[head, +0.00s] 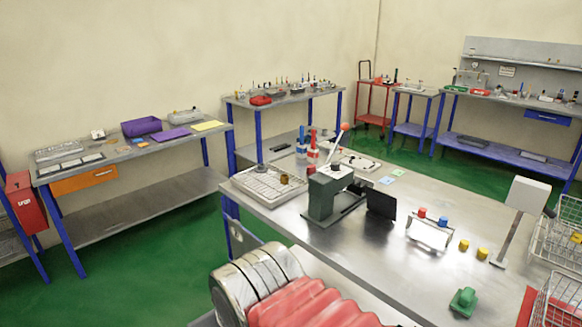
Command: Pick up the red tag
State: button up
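I cannot make out a red tag for certain in the head view. A small red piece (261,100) lies on the back bench, too far off to tell what it is. A red box (24,204) with white lettering hangs at the far left. My gripper is not in view.
A steel table (375,262) fills the right foreground, with a green lever press (325,195), a wire rack (430,232), yellow caps and a green block (463,301) on it. Wire baskets (560,240) stand at right. Benches line the walls. Green floor (150,255) is open at left.

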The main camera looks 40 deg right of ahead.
aim_at(310, 170)
jog(key=z, duration=0.2)
jog(key=i, duration=1.3)
jog(key=z, duration=0.95)
jog(key=i, duration=0.8)
jog(key=z, duration=0.1)
